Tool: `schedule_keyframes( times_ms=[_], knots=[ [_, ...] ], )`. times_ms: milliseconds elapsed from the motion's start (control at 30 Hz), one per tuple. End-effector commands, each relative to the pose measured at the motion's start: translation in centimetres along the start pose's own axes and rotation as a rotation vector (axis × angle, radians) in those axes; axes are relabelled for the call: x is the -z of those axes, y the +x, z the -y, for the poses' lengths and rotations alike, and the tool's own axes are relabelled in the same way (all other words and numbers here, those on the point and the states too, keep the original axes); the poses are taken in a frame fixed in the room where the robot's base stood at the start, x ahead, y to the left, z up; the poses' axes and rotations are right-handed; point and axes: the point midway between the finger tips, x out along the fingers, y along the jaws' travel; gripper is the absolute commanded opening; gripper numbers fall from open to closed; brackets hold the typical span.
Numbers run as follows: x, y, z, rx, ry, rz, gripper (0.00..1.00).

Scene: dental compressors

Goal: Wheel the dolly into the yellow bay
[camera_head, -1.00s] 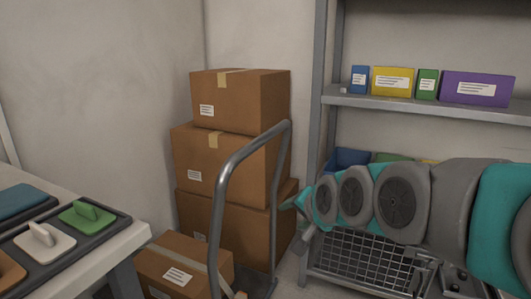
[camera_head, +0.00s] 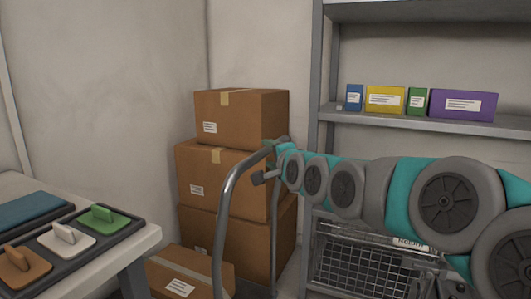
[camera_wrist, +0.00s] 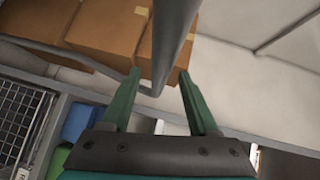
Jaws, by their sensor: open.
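The dolly's grey tubular handle (camera_head: 227,215) stands upright left of centre in the head view. It also crosses the top of the wrist view (camera_wrist: 172,40), between and just beyond the finger ends. My gripper (camera_wrist: 158,74) has its two green fingers apart, with nothing clearly held. In the head view my gripper (camera_head: 268,160) is at the top bend of the handle; whether it touches is unclear. The dolly's deck and wheels are mostly out of frame or hidden. No yellow bay shows.
Stacked cardboard boxes (camera_head: 235,180) stand behind the handle, with another box (camera_head: 190,272) low in front. A metal shelf (camera_head: 430,125) and wire basket (camera_head: 365,265) are at right.

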Motion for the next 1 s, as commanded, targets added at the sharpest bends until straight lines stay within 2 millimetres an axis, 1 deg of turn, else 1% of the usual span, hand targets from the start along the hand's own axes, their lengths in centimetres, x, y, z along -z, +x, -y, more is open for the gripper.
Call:
schedule_keyframes(
  times_ms=[33, 100, 200, 333, 567, 667, 1000],
  knots=[
    [0.0, 0.8, 0.0, 0.000, 0.000, 0.000, 0.61],
    [0.0, 1.7, 0.1, 0.000, -0.001, -0.001, 0.61],
    [0.0, 2.7, 0.0, -0.001, -0.001, 0.000, 0.61],
    [0.0, 3.2, 0.0, 0.000, 0.000, 0.000, 0.61],
    [0.0, 3.3, 0.0, 0.000, 0.000, 0.000, 0.61],
    [0.0, 3.3, 0.0, 0.000, -0.001, 0.000, 0.51],
    [0.0, 3.2, 0.0, 0.000, -0.001, 0.000, 0.12]
  ],
)
